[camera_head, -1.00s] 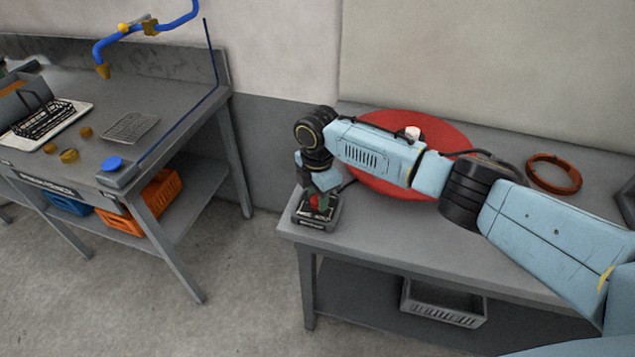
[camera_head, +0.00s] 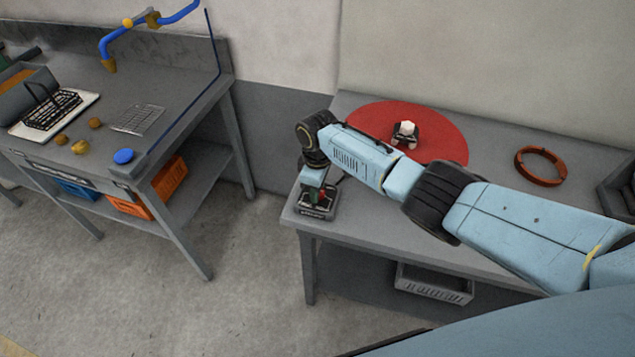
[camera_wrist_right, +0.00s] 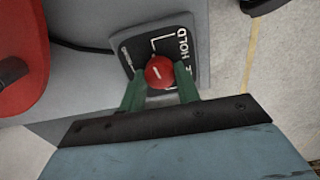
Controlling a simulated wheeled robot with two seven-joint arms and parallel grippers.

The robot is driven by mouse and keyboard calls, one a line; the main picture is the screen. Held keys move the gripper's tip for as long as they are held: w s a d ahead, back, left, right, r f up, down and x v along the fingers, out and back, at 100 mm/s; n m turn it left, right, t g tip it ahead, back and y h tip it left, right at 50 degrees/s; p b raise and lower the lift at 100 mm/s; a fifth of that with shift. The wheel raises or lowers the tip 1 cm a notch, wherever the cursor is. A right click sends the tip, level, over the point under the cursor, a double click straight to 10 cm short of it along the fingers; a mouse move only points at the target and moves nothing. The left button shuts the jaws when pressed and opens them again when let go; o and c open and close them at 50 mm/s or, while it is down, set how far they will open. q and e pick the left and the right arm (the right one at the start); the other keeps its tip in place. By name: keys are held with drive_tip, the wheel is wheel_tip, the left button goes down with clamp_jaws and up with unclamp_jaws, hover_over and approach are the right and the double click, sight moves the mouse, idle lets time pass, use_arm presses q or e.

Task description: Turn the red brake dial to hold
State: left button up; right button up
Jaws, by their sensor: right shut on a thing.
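The red brake dial (camera_wrist_right: 160,71) sits on a dark control box (camera_wrist_right: 125,47) with white lettering, where the word HOLD can be read along one side. A short white mark shows on the dial's face. My right gripper (camera_wrist_right: 161,80) is shut on the dial, with a green finger on each side of it. In the head view the control box (camera_head: 316,212) stands at the front left corner of the right table, and my right gripper (camera_head: 313,194) reaches down onto it. The dial is mostly hidden there. My left gripper is not in view.
A red round turntable (camera_head: 440,140) carries a small device with a white top (camera_head: 405,130). A copper ring (camera_head: 540,166) lies to its right on the grey table (camera_head: 480,235). Another bench (camera_head: 185,100) stands at the left, with floor between.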

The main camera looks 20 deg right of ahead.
drive_tip(key=shift+m+p, duration=0.35)
drive_tip(key=shift+m, duration=0.45)
drive_tip(key=o, duration=1)
drive_tip(key=shift+r, duration=0.1)
drive_tip(key=shift+r, duration=0.35)
wheel_tip(320, 180, up, 12)
drive_tip(key=shift+r+p, duration=0.25)
drive_tip(key=shift+p, duration=0.65)
